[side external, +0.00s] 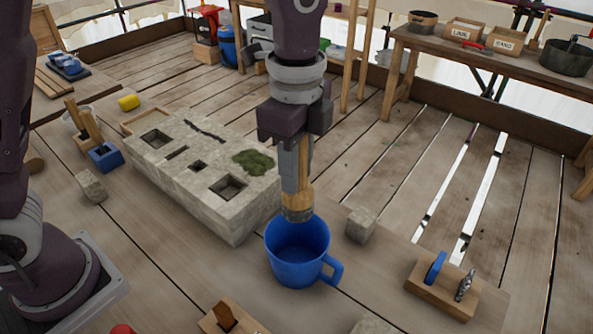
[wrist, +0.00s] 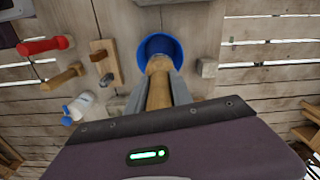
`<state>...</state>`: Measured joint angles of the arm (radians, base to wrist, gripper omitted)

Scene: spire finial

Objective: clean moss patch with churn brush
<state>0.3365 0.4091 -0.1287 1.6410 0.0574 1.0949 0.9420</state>
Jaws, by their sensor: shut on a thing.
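My gripper (side external: 295,180) is shut on the wooden handle of the churn brush (side external: 297,203). The brush hangs bristle end down, with its tip at or just above the mouth of a blue mug (side external: 298,262). In the wrist view the brush (wrist: 158,85) lies between my fingers, with the blue mug (wrist: 162,45) beyond its tip. The green moss patch (side external: 254,162) lies on top of the grey stone block (side external: 200,165), to the left of the brush. I cannot tell whether the bristles are wet.
A small stone cube (side external: 361,225) stands right of the mug. A wooden rack (side external: 442,287) with a blue tool lies further right. The block has several square holes. A blue container (side external: 105,156) and another stone cube (side external: 91,187) stand at the left.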

